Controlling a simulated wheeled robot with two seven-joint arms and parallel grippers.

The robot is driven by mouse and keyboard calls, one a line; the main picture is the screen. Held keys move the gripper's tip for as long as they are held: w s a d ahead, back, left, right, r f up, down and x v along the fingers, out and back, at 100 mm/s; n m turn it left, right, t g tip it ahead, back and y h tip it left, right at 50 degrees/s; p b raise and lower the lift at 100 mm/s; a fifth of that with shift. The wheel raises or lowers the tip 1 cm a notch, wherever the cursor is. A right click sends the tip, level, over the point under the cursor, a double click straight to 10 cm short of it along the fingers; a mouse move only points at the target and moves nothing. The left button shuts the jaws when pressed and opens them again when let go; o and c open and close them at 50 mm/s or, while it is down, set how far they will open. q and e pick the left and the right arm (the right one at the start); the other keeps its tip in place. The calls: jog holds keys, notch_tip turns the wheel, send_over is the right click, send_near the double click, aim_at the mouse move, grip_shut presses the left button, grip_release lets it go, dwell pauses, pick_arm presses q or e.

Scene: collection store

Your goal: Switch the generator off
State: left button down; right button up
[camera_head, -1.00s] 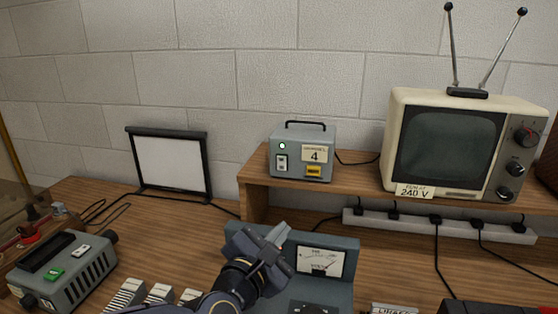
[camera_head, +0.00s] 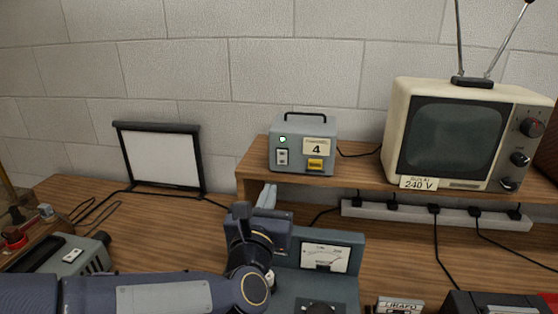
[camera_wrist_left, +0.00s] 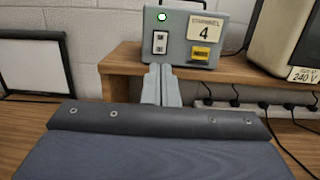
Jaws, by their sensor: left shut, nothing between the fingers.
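A grey box with a black handle, a "4" label and a yellow label (camera_head: 303,158) stands on the wooden shelf; the wrist view shows it too (camera_wrist_left: 180,48). It appears to be the generator. Its round lamp (camera_wrist_left: 162,16) glows green. A white plate with a dark switch (camera_wrist_left: 160,42) sits below the lamp. My left gripper (camera_head: 268,190) is shut and empty, just below and in front of the box. In the wrist view its fingertips (camera_wrist_left: 160,70) point up towards the switch, with the tips just under it. Contact cannot be told. My right gripper is not in view.
A cream television (camera_head: 455,135) stands right of the box. A power strip (camera_head: 435,214) with several plugs runs under the shelf. A meter unit (camera_head: 325,257) stands below. Another grey box (camera_head: 85,258) is at left, partly behind my arm. A white screen (camera_head: 162,158) stands behind.

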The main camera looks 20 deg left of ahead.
aim_at(282, 154)
pick_arm(q)
jog(key=p+x, duration=0.3)
jog(key=x, duration=0.8)
jog(key=shift+w+p, duration=0.4)
jog(key=shift+w, duration=0.05)
